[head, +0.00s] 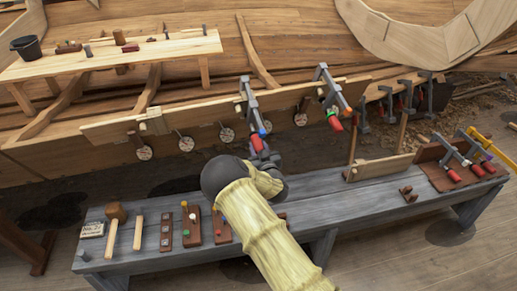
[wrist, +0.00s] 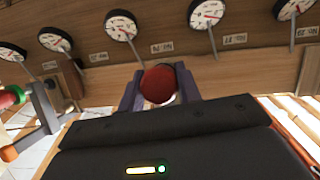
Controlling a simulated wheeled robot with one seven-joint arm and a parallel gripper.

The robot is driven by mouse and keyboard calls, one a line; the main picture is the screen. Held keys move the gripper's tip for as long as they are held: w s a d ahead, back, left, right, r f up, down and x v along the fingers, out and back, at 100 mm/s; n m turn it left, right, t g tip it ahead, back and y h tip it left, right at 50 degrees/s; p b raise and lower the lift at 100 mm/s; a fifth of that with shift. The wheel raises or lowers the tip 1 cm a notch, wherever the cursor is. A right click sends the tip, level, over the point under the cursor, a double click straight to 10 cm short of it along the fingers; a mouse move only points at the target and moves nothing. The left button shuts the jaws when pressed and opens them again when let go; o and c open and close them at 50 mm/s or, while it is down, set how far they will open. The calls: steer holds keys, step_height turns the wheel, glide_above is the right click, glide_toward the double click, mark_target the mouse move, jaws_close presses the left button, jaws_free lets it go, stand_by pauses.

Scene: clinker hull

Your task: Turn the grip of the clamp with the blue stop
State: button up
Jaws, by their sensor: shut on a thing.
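The clamp with the blue stop (head: 247,102) is a grey clamp on the long plank of the hull. Its blue stop (head: 262,132) shows just above its red grip (head: 257,143). My gripper (head: 262,156) reaches up to this grip from below. In the wrist view the round end of the red grip (wrist: 158,85) sits between the two fingers of my gripper (wrist: 160,92), which are shut on it. The blue stop and the rest of this clamp are hidden in the wrist view.
A second clamp (head: 330,88) with a green stop and red grip hangs close on the right; it also shows in the wrist view (wrist: 40,110). Several round dials (head: 227,134) line the plank. A grey bench (head: 340,205) with tools stands below.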

steer(key=shift+f+b, duration=0.1)
steer(key=shift+b, duration=0.25)
steer(key=n+t+h+b, duration=0.1)
steer(key=n+h+b, duration=0.1)
steer(key=b, duration=0.3)
steer(key=shift+a+f+n+t+h, duration=0.1)
steer(key=shift+n+t+h, duration=0.2)
steer(key=shift+n+h, duration=0.15)
steer(key=shift+n+t+h+b, duration=0.4)
steer(key=shift+n+h+b, duration=0.3)
steer(key=shift+b, duration=0.45)
steer(key=shift+r, duration=0.25)
steer(key=shift+r+n, duration=0.1)
steer(key=shift+n, duration=0.15)
steer(key=o, duration=1)
